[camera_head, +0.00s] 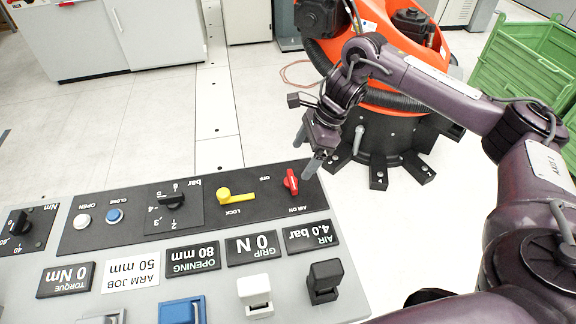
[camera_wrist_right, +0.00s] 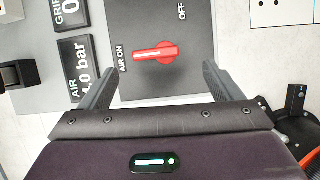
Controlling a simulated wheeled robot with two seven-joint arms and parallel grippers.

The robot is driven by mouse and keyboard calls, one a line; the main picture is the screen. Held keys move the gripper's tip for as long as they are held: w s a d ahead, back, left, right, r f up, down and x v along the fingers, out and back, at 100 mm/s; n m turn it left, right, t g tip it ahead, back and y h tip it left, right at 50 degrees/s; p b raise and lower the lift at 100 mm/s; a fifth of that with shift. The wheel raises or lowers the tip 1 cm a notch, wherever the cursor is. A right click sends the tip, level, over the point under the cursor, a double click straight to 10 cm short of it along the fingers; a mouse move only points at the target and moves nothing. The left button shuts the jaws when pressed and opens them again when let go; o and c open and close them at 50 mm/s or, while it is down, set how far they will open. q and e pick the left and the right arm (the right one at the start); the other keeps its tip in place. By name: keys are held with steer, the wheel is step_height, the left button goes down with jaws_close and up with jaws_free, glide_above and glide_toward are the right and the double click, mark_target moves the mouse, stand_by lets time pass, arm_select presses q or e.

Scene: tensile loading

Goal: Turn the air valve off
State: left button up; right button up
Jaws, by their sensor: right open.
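The air valve is a small red lever (camera_head: 291,182) on the dark strip of the control panel, between the labels AIR ON and OFF. In the right wrist view the red lever (camera_wrist_right: 156,53) lies with its narrow end toward AIR ON. My right gripper (camera_head: 308,157) is above the panel's far right edge, close to the lever. In the right wrist view its two fingers (camera_wrist_right: 158,82) are spread apart with nothing between them, and the lever shows beyond the gap. My left gripper is not in view.
A yellow LOCK lever (camera_head: 236,197) is left of the red one. The AIR 4.0 bar display (camera_head: 308,236) and a black switch (camera_head: 324,280) are nearer. An orange robot (camera_head: 392,100) on a black base stands behind, beside a green crate (camera_head: 526,62).

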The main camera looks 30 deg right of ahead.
mark_target(293, 178)
steer(key=shift+n, duration=0.3)
steer(key=x, duration=0.6)
steer(key=shift+s+d+f+p, duration=0.1)
steer(key=shift+s+f+p, duration=0.1)
steer(key=shift+s+p, duration=0.2)
steer(key=shift+f, duration=0.55)
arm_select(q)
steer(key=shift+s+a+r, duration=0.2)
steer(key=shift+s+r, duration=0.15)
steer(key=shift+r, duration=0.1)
arm_select(e)
steer(key=shift+f, duration=0.1)
steer(key=shift+w, duration=0.1)
steer(key=c, duration=1)
